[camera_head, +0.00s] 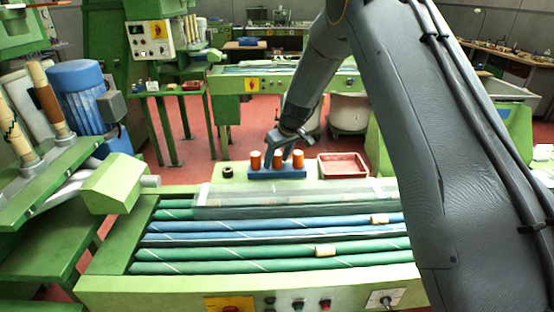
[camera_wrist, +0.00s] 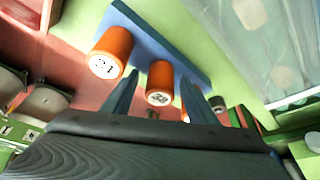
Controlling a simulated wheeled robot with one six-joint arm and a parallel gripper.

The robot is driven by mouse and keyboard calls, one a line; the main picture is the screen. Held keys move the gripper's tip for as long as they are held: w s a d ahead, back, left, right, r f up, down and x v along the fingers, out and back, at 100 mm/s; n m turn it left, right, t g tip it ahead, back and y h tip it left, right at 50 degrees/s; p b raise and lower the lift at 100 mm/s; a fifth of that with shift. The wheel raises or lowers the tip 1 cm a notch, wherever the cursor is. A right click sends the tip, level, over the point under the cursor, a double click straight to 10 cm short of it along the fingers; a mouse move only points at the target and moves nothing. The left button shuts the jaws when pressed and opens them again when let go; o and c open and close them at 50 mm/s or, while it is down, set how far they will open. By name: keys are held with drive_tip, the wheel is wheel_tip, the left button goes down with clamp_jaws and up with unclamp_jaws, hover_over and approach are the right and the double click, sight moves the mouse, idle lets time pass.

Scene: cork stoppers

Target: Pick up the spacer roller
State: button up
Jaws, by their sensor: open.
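Three orange rollers with pale end faces stand in a row on a blue stand (camera_head: 262,174): left (camera_head: 256,160), middle (camera_head: 277,160) and right (camera_head: 298,160). I cannot tell which one the task calls the spacer roller. My gripper (camera_head: 285,153) is open above the stand. In the wrist view, the fingers (camera_wrist: 160,78) point toward the blue stand (camera_wrist: 150,38), with the middle roller (camera_wrist: 160,82) showing between them. One end roller (camera_wrist: 112,48), marked with a number, is outside the left finger. The other end roller is mostly hidden by the right finger.
A red tray (camera_head: 342,158) lies right of the stand, and a dark ring (camera_head: 227,172) lies left of it. All rest on a green machine top. Green and blue rolls (camera_head: 270,238) lie in front, partly under a clear cover (camera_head: 290,196).

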drive_tip(key=c, duration=1.2)
drive_tip(key=shift+o, duration=0.2)
